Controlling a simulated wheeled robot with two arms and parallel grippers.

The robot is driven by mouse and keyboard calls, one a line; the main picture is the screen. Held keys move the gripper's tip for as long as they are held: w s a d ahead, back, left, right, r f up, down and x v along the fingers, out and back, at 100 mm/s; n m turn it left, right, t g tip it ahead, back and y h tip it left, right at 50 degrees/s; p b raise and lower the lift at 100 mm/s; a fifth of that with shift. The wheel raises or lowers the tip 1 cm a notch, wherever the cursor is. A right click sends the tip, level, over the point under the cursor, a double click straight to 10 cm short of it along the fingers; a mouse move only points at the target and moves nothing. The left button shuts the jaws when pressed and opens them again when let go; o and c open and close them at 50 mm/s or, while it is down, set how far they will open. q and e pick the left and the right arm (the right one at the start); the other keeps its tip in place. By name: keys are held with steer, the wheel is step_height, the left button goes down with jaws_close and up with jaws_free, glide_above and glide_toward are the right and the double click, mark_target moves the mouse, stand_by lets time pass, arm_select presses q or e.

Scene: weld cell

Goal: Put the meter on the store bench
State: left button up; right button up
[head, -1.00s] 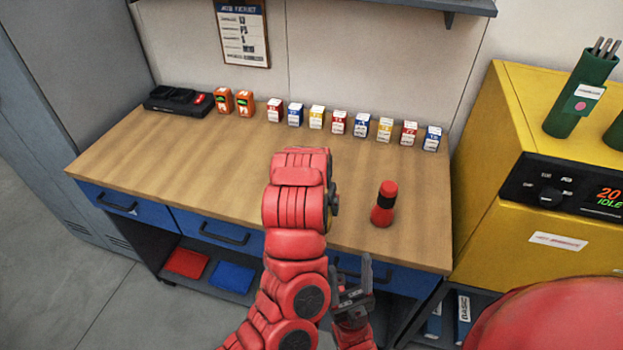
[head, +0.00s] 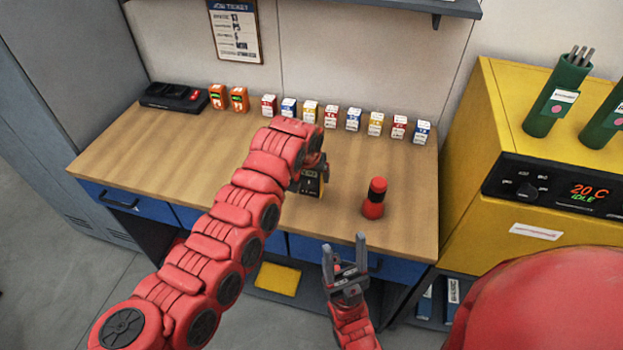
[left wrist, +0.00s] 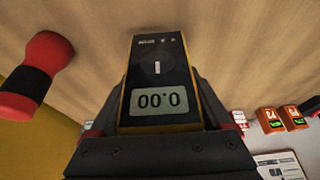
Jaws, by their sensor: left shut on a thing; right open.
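The meter (head: 311,188) is yellow and black with a grey display; in the left wrist view (left wrist: 158,75) the display reads 0.00, upside down. My left gripper (head: 312,172) is shut on it, with a finger on each side. It is over the middle of the wooden bench (head: 150,150); I cannot tell whether the meter touches the top. My arm hides part of the meter in the head view. My right gripper (head: 346,268) is open and empty, in front of the bench's front edge.
A red and black cylinder (head: 375,198) stands right of the meter. A row of small boxes (head: 331,116), two orange devices (head: 238,99) and a black charger (head: 175,97) line the back. A yellow oven (head: 470,150) stands at the right. The bench's left part is clear.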

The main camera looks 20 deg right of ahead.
mark_target(312, 182)
arm_select(q)
steer(key=shift+w+r+p, duration=0.15)
steer(key=shift+w+p, duration=0.1)
steer(key=shift+p, duration=0.05)
step_height(312, 182, down, 3)
steer(key=shift+f+p, duration=0.1)
steer(key=shift+p, duration=0.8)
steer(key=shift+f, duration=0.2)
steer(key=shift+f, duration=0.15)
steer(key=shift+f+b, duration=0.15)
steer(key=shift+b, duration=0.2)
steer(key=o, duration=1.5)
